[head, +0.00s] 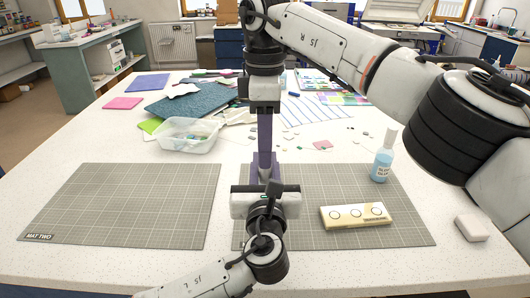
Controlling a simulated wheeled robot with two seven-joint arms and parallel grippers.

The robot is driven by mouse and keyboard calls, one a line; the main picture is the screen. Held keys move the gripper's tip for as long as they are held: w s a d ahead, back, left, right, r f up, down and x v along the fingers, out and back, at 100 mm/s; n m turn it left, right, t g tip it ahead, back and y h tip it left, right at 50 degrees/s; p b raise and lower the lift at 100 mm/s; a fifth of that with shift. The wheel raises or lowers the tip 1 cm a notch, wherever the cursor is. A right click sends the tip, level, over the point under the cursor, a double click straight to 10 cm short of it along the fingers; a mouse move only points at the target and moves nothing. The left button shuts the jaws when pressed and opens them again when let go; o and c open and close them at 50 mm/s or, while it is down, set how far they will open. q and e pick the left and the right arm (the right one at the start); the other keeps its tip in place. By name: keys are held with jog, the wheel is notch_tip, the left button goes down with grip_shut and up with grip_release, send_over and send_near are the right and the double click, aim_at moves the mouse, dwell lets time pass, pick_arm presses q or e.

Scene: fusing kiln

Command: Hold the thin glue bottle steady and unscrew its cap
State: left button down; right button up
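My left gripper (264,184) reaches in low from the front, at the foot of the purple shape. I cannot make out the cap.
A light-blue glue bottle (381,166) with a pale tip stands at the right mat's back. A cream holder (357,216) with round holes lies on the right mat (415,232). Left mat (120,205) is bare. A clear tub (188,134) and a white block (471,228) sit nearby.

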pick_arm(q)
jog(key=shift+f, duration=0.35)
jog(key=c, duration=1.6)
grip_release()
jog(key=shift+o, duration=0.8)
jog(key=shift+r, duration=0.15)
